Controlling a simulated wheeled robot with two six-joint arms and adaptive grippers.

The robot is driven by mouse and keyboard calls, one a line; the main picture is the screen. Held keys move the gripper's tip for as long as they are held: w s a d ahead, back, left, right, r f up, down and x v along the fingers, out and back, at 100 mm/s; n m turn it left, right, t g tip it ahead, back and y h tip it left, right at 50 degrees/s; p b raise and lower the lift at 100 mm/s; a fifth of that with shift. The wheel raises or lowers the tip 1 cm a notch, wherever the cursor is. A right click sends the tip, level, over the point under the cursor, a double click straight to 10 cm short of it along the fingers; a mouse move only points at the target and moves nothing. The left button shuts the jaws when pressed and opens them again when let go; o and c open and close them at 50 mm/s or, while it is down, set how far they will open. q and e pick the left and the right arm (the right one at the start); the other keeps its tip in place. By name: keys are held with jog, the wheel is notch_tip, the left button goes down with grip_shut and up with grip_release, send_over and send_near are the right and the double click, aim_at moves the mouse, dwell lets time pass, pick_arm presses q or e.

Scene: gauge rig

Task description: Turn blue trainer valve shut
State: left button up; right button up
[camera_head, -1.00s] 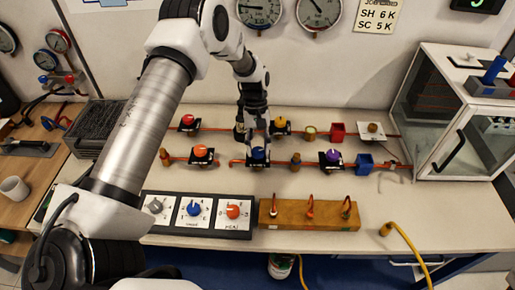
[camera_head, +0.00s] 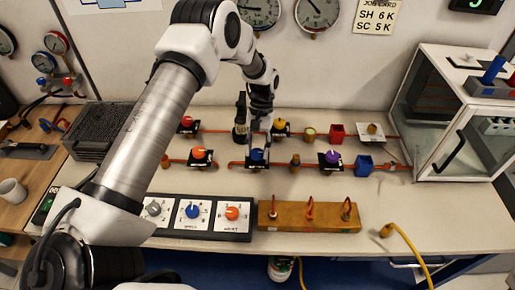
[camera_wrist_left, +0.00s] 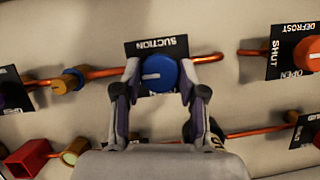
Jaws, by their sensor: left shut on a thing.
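The blue trainer valve knob (camera_head: 257,154) sits on a black plate on the front copper pipe, at the middle of the bench. In the left wrist view the blue knob (camera_wrist_left: 158,75) stands on a plate marked SUCTION, upside down in that view. Its white pointer line lies roughly across the picture, near the line of the pipe. My left gripper (camera_wrist_left: 159,88) has one finger on each side of the knob and is shut on it. In the head view my left gripper (camera_head: 257,137) comes down from above and partly hides the knob. My right gripper is not in view.
An orange valve (camera_head: 199,153) and a purple valve (camera_head: 332,157) flank the blue one on the front pipe. Red (camera_head: 187,121) and yellow (camera_head: 279,124) valves stand behind. A knob panel (camera_head: 222,229) and wooden block (camera_head: 310,216) lie in front. A glass-sided case (camera_head: 465,110) stands right.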

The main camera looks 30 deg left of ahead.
pick_arm(q)
jog(key=o, duration=1.1)
jog(key=shift+o, duration=0.2)
jog(key=v, duration=1.2)
